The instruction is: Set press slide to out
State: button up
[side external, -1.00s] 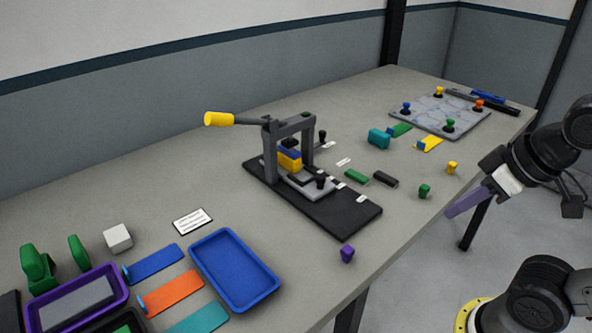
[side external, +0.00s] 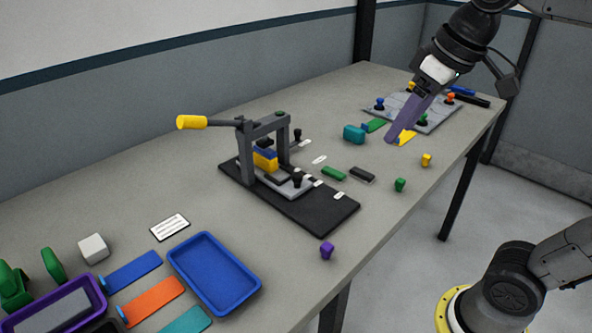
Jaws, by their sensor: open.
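The press (side external: 286,143) stands mid-table on a black base plate (side external: 320,216), with a grey arch and a lever ending in a yellow grip (side external: 191,122). Its light grey slide (side external: 290,190) lies on the base, partly under the arch, with a black knob (side external: 297,179) at its front. A yellow and blue block (side external: 265,161) sits under the press head. My gripper (side external: 394,138), with purple fingers, is above the table to the right of the press, apart from it and empty. The gap between its fingers is hard to see from here.
Small green (side external: 400,184), yellow (side external: 426,160) and purple (side external: 327,250) pieces stand near the front edge. A teal block (side external: 354,134) and a grey board with coloured knobs (side external: 428,118) lie behind. A blue tray (side external: 214,273) and coloured strips are at lower left.

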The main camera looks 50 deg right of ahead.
jog(key=w+r+g, duration=0.1)
jog(key=w+r, duration=0.1)
jog(key=w, duration=0.8)
jog(key=g, duration=0.3)
send_over(297, 175)
notch_tip(297, 175, down, 10)
jog(key=f, duration=0.1)
notch_tip(297, 175, down, 13)
jog(key=shift+f, duration=0.1)
grip_shut()
